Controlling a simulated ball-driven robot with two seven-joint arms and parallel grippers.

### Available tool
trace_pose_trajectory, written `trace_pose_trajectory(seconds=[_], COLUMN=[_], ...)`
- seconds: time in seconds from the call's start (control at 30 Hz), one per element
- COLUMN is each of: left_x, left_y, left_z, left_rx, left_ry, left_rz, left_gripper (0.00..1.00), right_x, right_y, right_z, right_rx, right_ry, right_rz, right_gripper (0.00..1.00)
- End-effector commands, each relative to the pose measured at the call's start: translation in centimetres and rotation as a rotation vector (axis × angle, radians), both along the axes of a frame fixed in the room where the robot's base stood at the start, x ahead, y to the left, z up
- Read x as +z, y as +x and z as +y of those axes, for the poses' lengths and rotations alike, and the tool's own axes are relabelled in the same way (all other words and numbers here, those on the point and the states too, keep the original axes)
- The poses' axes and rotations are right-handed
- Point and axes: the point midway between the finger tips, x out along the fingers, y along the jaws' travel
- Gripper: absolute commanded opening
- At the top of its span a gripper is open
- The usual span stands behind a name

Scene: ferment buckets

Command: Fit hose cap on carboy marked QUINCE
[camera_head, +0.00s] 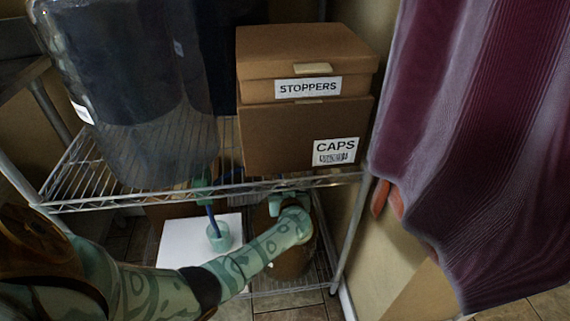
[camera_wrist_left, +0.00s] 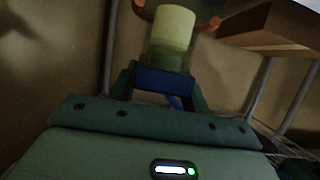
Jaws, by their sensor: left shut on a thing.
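My left arm reaches in from the lower left below the wire shelf's front edge, and its gripper (camera_head: 276,206) is there, small and partly hidden. In the left wrist view the gripper (camera_wrist_left: 163,85) is shut on a blue piece (camera_wrist_left: 165,79). A pale yellow-green cylinder (camera_wrist_left: 170,35) rises just beyond the blue piece; I cannot tell whether they are joined. A blue stem (camera_head: 212,218) with a teal cup-shaped end (camera_head: 218,238) shows over a white surface (camera_head: 180,246). No QUINCE label is readable, so I cannot identify that carboy. My right gripper is not in view.
A maroon striped cloth (camera_head: 470,130) hangs at right.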

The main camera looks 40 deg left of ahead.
Motion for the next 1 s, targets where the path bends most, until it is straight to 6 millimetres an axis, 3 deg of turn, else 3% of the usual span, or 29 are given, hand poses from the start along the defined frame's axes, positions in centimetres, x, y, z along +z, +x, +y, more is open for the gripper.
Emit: trace_pose_trajectory(seconds=[0.3, 0.33, 0.4, 0.77, 1.0], left_x=[0.0, 0.0, 0.0, 0.4, 3.3], left_y=[0.0, 0.0, 0.0, -0.3, -3.2], left_z=[0.0, 0.0, 0.0, -0.4, -4.0], left_rx=[0.0, 0.0, 0.0, -0.001, -0.002], left_ry=[0.0, 0.0, 0.0, -0.001, -0.004], left_rz=[0.0, 0.0, 0.0, -0.001, -0.008], left_gripper=[0.24, 0.55, 0.72, 0.72, 0.72], right_x=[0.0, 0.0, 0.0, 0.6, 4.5], right_y=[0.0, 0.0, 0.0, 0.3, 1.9], right_z=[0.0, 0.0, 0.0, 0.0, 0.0], right_rx=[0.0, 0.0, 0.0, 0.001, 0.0], right_ry=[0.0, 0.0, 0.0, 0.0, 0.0], right_rz=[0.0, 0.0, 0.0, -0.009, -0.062], right_gripper=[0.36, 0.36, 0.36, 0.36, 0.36])
